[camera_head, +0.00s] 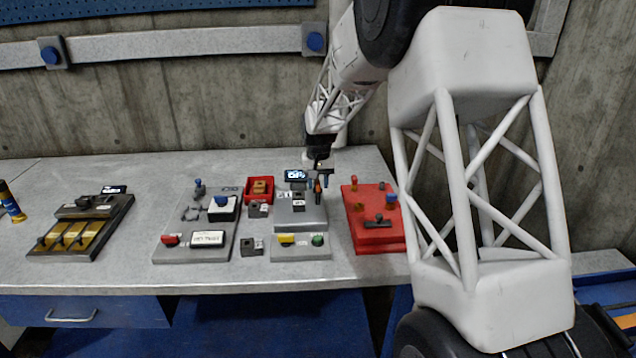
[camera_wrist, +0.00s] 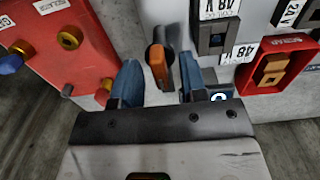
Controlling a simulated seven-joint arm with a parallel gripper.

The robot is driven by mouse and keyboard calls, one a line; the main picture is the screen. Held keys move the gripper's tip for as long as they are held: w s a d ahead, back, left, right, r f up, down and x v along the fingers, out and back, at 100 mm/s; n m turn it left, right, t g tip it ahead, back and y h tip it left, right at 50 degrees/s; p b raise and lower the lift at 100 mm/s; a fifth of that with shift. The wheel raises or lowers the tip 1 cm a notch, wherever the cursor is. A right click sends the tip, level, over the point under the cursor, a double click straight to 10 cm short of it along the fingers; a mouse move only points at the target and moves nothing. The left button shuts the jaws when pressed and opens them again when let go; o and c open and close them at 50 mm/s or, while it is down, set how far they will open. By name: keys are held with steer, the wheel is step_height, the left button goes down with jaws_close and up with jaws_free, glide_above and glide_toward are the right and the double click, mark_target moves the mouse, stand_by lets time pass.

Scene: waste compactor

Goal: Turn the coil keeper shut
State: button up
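An orange turning lever with a dark round base, which looks like the coil keeper (camera_wrist: 159,66), sits on the grey box (camera_head: 308,221). Its orange part also shows in the head view (camera_head: 317,186). Beside it on the box is a dark square coil block (camera_wrist: 216,36) with "48 V" labels. My gripper (camera_wrist: 160,86) is open, its two blue fingers on either side of the orange lever. I see gaps between the lever and the fingers, so it is not gripped. In the head view my gripper (camera_head: 319,178) is small and partly hides the lever.
A red box (camera_head: 375,235) with knobs stands right of the grey box. A red tray (camera_wrist: 289,88) holds an orange-brown block. Loose dark blocks (camera_head: 252,246), a lower panel with yellow and green buttons (camera_head: 300,252) and a grey control panel (camera_head: 175,232) are close by.

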jaws_close()
steer(key=shift+n, duration=0.5)
steer(key=n, duration=0.3)
steer(key=shift+n, duration=0.3)
steer(key=n, duration=1.3)
steer(key=shift+n, duration=0.3)
stand_by(0.3)
